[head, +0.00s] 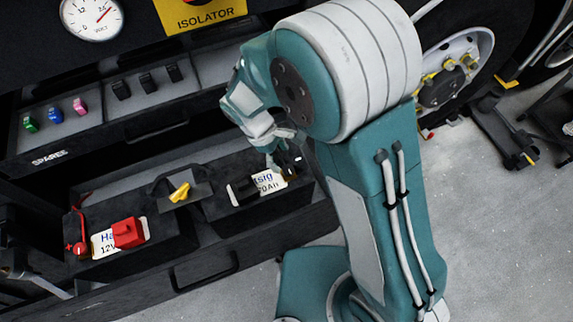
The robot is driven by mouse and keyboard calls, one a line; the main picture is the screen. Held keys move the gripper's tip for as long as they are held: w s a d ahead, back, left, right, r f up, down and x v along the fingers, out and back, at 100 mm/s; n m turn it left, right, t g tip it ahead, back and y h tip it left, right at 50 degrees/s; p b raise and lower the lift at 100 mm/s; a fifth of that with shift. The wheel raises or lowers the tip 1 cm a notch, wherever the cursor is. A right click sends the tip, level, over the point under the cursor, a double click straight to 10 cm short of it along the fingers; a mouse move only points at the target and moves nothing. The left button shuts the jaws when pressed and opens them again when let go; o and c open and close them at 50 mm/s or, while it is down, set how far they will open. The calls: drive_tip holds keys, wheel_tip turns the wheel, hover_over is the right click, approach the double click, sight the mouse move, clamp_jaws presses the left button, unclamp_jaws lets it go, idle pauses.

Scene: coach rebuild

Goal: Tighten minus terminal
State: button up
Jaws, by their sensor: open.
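The right battery (233,211) sits in the lower drawer, with a white label reading partly "70Ah". A black block (243,190) covers the label's left part. A small dark fitting with a pale spot (295,160) is at the battery's right end; it looks like the minus terminal, but its clamp is too small to make out. My gripper (279,155) is open and points down just left of this fitting, over the label's upper right. Whether it touches anything I cannot tell. My arm hides what lies behind it.
The left battery (75,250) has a red block (128,233) and a red cable clamp (77,248). A yellow switch handle (180,192) stands between the batteries. Above is a spares shelf (50,158) with several coloured fuses.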

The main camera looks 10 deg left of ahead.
sight(288, 169)
drive_tip(key=x, duration=0.5)
clamp_jaws()
